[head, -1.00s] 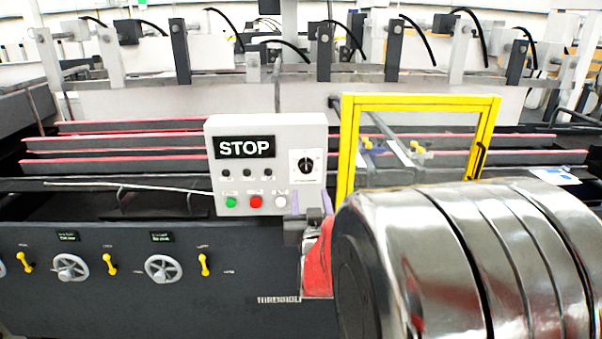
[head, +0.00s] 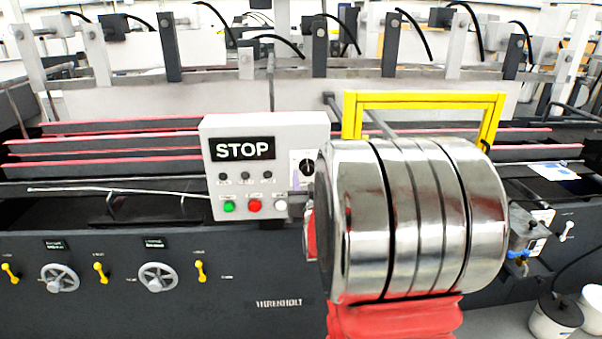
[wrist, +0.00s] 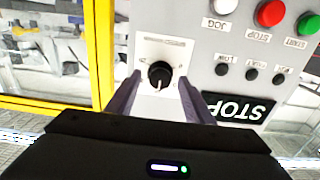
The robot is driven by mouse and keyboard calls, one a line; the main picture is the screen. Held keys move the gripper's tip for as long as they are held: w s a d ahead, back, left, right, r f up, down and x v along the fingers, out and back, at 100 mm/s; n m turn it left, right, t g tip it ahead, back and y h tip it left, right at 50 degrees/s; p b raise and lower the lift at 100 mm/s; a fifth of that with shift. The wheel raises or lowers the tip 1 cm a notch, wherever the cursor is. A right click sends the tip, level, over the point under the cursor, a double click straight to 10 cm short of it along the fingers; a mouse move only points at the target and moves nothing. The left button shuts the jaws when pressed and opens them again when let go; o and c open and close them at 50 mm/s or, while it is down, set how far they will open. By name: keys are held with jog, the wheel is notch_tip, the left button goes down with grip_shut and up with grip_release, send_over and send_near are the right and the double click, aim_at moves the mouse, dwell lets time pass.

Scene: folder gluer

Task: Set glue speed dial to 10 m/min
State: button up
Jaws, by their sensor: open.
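The glue speed dial is a black round knob (wrist: 160,76) on a white square plate of the grey control panel (wrist: 225,35). In the wrist view, which shows the panel upside down, its white pointer mark is toward the picture's bottom. My gripper (wrist: 160,80) is open, with one purple finger on each side of the knob; gaps show, and I cannot tell how far the tips are from the panel. In the head view, the dial (head: 307,167) is partly hidden behind my arm, and the panel (head: 290,128) shows a STOP display.
Below the display are small dark buttons and green (head: 229,206), red (head: 254,205) and white buttons. A yellow frame (head: 420,98) stands right of the panel. Handwheels (head: 158,277) and yellow levers (head: 201,271) line the machine's lower front.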

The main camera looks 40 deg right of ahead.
jog(key=shift+x, duration=0.8)
jog(key=c, duration=1)
jog(key=shift+n, duration=0.4)
jog(key=n, duration=1.1)
